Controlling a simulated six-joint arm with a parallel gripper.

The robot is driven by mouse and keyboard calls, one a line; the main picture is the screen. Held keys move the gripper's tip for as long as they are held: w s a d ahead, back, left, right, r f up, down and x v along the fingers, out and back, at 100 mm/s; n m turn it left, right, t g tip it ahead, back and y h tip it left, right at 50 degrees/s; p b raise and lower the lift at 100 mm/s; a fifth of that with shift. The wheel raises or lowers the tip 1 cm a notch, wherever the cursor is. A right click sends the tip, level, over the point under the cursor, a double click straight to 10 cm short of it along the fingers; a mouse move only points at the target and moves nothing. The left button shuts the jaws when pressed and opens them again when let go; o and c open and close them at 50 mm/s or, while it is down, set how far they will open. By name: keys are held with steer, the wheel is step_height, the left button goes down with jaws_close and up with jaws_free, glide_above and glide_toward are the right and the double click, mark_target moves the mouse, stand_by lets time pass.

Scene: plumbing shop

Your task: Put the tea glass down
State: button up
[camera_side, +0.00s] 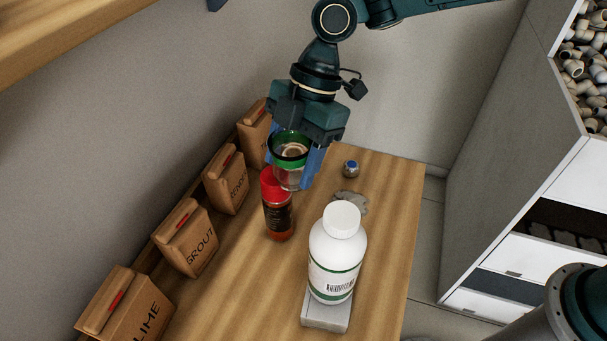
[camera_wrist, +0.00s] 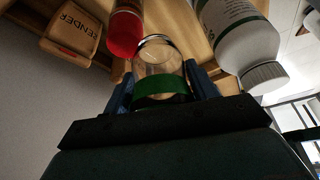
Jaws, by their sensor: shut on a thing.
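The tea glass (camera_side: 289,180) is clear with a green band, and my gripper (camera_side: 294,164) is shut on it. Its blue fingers stand on either side of the glass. In the wrist view the glass (camera_wrist: 160,62) sits between the fingers, green band nearest the palm. In the side view the glass appears above the wooden table (camera_side: 385,235) and overlaps the red cap of a spice bottle (camera_side: 278,215). I cannot tell how high its base is, or whether it touches the bottle.
A white bottle (camera_side: 337,256) stands on a pale block (camera_side: 326,312) nearer the camera. A grey flat patch (camera_side: 350,201) and a small blue-topped item (camera_side: 351,168) lie to the right. Several brown packets, one marked GROUT (camera_side: 187,240), line the wall. The table's right strip is clear.

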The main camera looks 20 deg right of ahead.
steer(key=s+d, duration=0.3)
steer(key=d, duration=1.7)
steer(key=shift+m, duration=0.3)
steer(key=f, duration=1.6)
steer(key=shift+w+a+f, duration=0.1)
steer(key=shift+a+f, duration=0.05)
steer(key=shift+a, duration=0.05)
steer(key=shift+f, duration=1.9)
steer(key=shift+f, duration=0.15)
steer(key=o, duration=1)
